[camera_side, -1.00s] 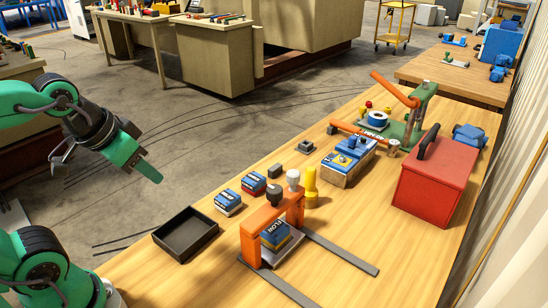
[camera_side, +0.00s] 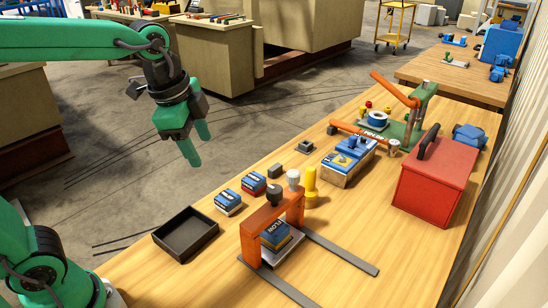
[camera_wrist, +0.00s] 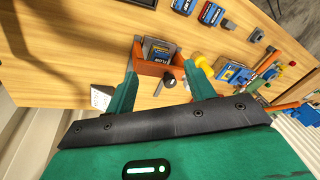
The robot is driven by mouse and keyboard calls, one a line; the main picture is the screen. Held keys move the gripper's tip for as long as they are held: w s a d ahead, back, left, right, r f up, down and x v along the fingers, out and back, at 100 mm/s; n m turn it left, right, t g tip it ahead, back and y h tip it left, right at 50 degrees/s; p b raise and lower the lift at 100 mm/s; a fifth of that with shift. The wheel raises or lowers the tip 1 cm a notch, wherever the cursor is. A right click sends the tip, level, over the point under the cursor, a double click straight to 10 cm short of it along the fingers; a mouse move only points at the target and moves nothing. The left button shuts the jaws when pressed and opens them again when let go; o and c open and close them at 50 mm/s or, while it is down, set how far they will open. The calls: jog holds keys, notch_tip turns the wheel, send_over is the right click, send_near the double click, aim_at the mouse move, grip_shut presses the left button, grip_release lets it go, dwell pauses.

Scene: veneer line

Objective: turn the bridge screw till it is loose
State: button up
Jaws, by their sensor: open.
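The orange bridge (camera_side: 262,223) stands on the wooden table with a blue block marked FLOW (camera_side: 275,234) under it. A dark knob (camera_side: 274,193), which looks like the bridge screw, sits on top of its crossbar. In the wrist view the dark knob (camera_wrist: 169,81) shows just beyond and between my fingertips, with the bridge behind it. My gripper (camera_side: 196,147) is open and empty. It hangs in the air to the upper left of the bridge in the side view, apart from it, fingers pointing down.
A white-topped post (camera_side: 293,180) and a yellow post (camera_side: 311,186) stand close behind the bridge. A black tray (camera_side: 186,236) lies to its left. A red toolbox (camera_side: 434,178) and a green clamp stand (camera_side: 422,100) are to the right.

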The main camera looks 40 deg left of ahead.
jog(key=w+d+m+g, duration=0.1)
jog(key=w+d+m, duration=0.4)
jog(key=w+m, duration=0.15)
jog(key=m+g, duration=0.2)
jog(key=m, duration=0.5)
send_over(274, 189)
notch_tip(274, 189, down, 4)
jog(key=shift+r, duration=0.1)
jog(key=shift+f, duration=3.9)
jog(key=c, duration=1)
